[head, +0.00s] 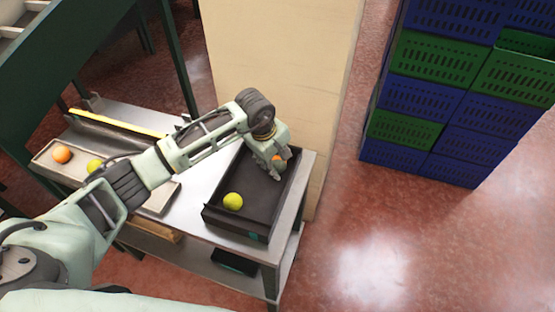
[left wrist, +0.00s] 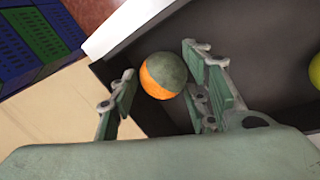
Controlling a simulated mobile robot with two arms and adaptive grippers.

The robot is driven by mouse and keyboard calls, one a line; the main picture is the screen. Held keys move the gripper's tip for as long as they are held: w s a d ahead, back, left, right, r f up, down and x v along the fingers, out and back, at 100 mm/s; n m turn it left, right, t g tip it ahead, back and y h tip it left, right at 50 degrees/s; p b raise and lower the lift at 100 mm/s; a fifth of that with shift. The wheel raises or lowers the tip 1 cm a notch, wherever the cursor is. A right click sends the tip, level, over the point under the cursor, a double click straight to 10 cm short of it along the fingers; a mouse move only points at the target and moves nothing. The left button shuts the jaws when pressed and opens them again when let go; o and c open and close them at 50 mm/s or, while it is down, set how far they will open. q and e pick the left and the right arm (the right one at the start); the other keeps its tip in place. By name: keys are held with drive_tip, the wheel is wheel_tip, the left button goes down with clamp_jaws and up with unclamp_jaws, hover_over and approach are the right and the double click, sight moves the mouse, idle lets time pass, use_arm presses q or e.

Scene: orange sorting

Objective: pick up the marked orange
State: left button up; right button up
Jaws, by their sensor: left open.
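The marked orange (left wrist: 163,76), half orange and half grey-green, lies in the black tray (left wrist: 262,25) in the left wrist view. My left gripper (left wrist: 160,88) is open, with one finger on each side of the orange; I cannot tell whether either finger touches it. In the head view my left gripper (head: 272,163) reaches down into the far end of the black tray (head: 223,217). It hides most of the orange (head: 279,159) there. My right gripper is not in view.
A yellow-green fruit (head: 233,201) lies at the tray's near end. A light tray (head: 44,166) to the left holds another orange (head: 61,155) and a yellow-green fruit (head: 95,166). A beige pillar (head: 275,60) stands close behind the table. Stacked blue and green crates (head: 440,95) stand at right.

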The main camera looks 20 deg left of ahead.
use_arm(q)
drive_tip(key=shift+f, duration=0.15)
drive_tip(key=c, duration=0.9)
drive_tip(key=shift+w, duration=0.1)
